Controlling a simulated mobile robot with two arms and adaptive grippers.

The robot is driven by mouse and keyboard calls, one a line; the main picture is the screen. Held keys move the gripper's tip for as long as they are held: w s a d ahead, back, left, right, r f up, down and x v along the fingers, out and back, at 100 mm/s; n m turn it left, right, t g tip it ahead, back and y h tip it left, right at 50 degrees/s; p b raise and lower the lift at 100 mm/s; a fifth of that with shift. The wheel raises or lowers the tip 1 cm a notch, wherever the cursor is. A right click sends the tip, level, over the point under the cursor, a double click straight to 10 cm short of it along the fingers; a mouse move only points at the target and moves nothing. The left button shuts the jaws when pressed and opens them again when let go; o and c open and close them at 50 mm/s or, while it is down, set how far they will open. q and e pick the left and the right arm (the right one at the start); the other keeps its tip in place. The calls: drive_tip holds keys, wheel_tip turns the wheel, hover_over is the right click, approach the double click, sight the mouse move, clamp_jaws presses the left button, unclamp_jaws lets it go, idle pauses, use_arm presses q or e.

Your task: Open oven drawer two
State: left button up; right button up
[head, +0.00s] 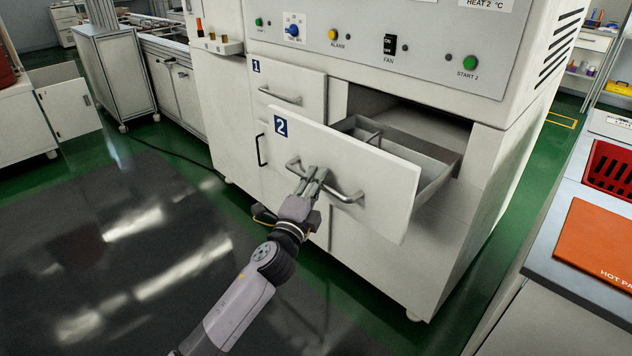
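Oven drawer two (385,185) carries a blue "2" label and stands pulled well out of the white oven (455,205). Its grey inner tray shows behind the front panel. My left gripper (318,176) is at the bar handle (347,197) on the front of drawer two, with its fingers around the bar's middle. The fingers look close together on the bar. Drawer one (289,90), labelled "1", is shut at the upper left of drawer two. My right gripper is not in view.
A control panel (375,47) with buttons and a fan switch sits above the drawers. At the right stands a bench with a red basket (608,168) and an orange hot-pad mat (597,240). The dark floor mat (130,250) at the left is clear.

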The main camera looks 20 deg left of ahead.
use_arm(q)
drive_tip(key=shift+o, duration=0.7)
drive_tip(key=s+f, duration=0.2)
drive_tip(key=s, duration=1)
drive_tip(key=shift+d, duration=0.3)
drive_tip(key=shift+w+f, duration=0.1)
